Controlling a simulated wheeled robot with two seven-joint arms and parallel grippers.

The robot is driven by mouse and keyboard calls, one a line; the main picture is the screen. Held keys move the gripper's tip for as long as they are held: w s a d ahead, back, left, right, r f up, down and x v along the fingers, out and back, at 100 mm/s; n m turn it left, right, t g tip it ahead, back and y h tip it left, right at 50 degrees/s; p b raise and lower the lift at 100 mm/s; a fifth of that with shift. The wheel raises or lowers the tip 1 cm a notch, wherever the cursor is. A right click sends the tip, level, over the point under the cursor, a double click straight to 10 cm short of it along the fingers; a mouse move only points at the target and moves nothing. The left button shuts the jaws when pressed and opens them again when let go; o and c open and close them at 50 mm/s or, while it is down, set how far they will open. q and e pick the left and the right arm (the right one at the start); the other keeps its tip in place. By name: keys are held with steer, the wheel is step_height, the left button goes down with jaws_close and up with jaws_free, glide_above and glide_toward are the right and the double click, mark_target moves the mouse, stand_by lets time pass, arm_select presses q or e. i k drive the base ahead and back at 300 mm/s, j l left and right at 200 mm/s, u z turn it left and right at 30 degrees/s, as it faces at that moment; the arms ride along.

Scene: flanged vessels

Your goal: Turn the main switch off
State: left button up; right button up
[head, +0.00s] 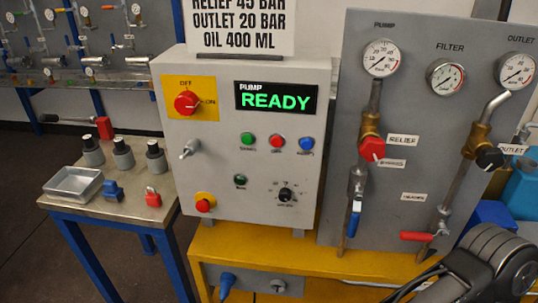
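The main switch is a red rotary knob (186,103) on a yellow plate (173,88) at the upper left of the grey control box (240,188). OFF is printed above the knob and ON to its right. The knob appears to point right, toward ON. A dark rounded part of my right arm shows at the bottom right, in front of the bench. Neither gripper can be made out in the head view, and nothing covers the switch.
Below the switch are a metal toggle (190,148), coloured push buttons (277,142) and a red stop button (204,202). A side table (110,200) at left holds a tray, padlocks and several dark-capped cylinders. A gauge panel (420,150) with valves stands at right.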

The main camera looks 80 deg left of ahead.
mark_target(186, 103)
steer(key=u, duration=3.05)
